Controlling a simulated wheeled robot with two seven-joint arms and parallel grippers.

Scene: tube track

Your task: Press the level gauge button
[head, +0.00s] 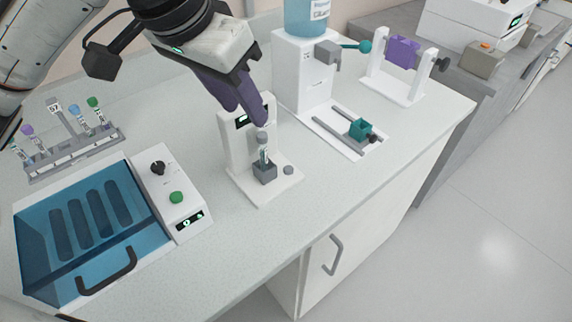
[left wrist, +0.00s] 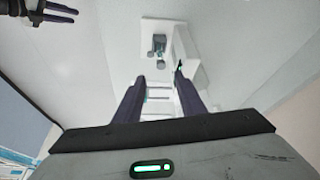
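The level gauge (head: 233,150) is a white stand with a small dark display (head: 242,119) on its upright panel. A capped tube (head: 263,153) stands upright in a grey block (head: 264,174) on its base. A small round grey button (head: 288,170) sits at the right of the base. The left wrist view shows the fingers (left wrist: 160,92) apart with nothing held.
A white dispenser (head: 303,82) with a blue container stands behind and right, near a rotating rack (head: 403,53). A blue-lidded machine (head: 165,190) and a tube rack (head: 72,150) are at left. The counter front is clear.

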